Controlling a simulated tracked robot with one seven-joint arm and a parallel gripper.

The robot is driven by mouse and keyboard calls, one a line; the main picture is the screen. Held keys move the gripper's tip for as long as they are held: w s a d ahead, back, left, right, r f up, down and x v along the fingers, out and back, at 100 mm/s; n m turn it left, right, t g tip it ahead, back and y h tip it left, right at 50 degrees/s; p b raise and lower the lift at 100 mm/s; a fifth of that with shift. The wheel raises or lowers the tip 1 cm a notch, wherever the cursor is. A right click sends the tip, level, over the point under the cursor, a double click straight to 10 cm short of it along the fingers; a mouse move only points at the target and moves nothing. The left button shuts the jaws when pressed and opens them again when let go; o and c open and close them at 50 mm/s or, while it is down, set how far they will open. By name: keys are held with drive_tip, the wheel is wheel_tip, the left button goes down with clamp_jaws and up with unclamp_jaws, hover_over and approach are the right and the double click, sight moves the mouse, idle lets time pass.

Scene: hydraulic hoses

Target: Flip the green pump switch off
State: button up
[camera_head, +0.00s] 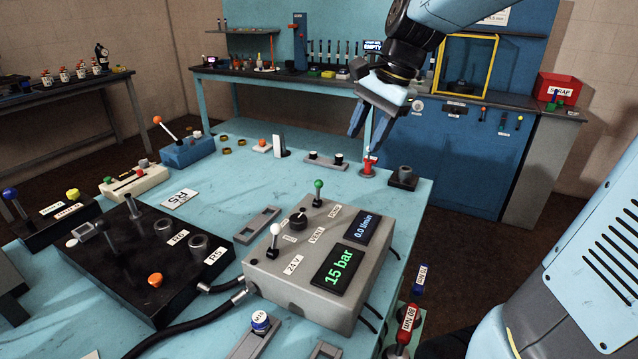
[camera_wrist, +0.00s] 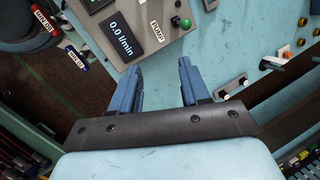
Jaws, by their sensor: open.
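The green pump switch (camera_head: 318,186) is a toggle with a round green knob on the grey control box (camera_head: 345,215). It stands beside the PUMP label, near the box's back edge. It also shows in the wrist view (camera_wrist: 184,22), seen from above, beyond my fingertips. My gripper (camera_head: 367,137) is open and empty, above and behind the box, over the bench's far end. In the wrist view its two blue fingers (camera_wrist: 163,75) are apart with bare bench between them. The flow display (camera_head: 362,227) reads 0.0 l/min and the pressure display (camera_head: 333,266) reads 15 bar.
A white-knobbed 24 V toggle (camera_head: 274,236) and a black VENT knob (camera_head: 298,219) share the box. A red fitting (camera_head: 368,168) stands behind it. A black manifold block (camera_head: 140,260) with hoses lies left. Torque tools (camera_head: 407,320) hang at the bench's right edge.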

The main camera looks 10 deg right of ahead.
sight(319, 182)
drive_tip(key=w+a+f+m+g+y, duration=0.1)
drive_tip(key=w+a+f+m, duration=0.1)
drive_tip(key=w+a+m, duration=0.3)
drive_tip(key=shift+n+g, duration=0.3)
drive_tip(key=shift+n, duration=0.4)
drive_tip(key=x, duration=0.8)
drive_tip(key=d+x, duration=0.1)
drive_tip(key=x, duration=0.3)
drive_tip(key=shift+w+a+f, duration=0.1)
drive_tip(key=shift+w+f, duration=0.2)
drive_tip(key=shift+f, duration=0.3)
drive_tip(key=shift+c, duration=0.2)
clamp_jaws()
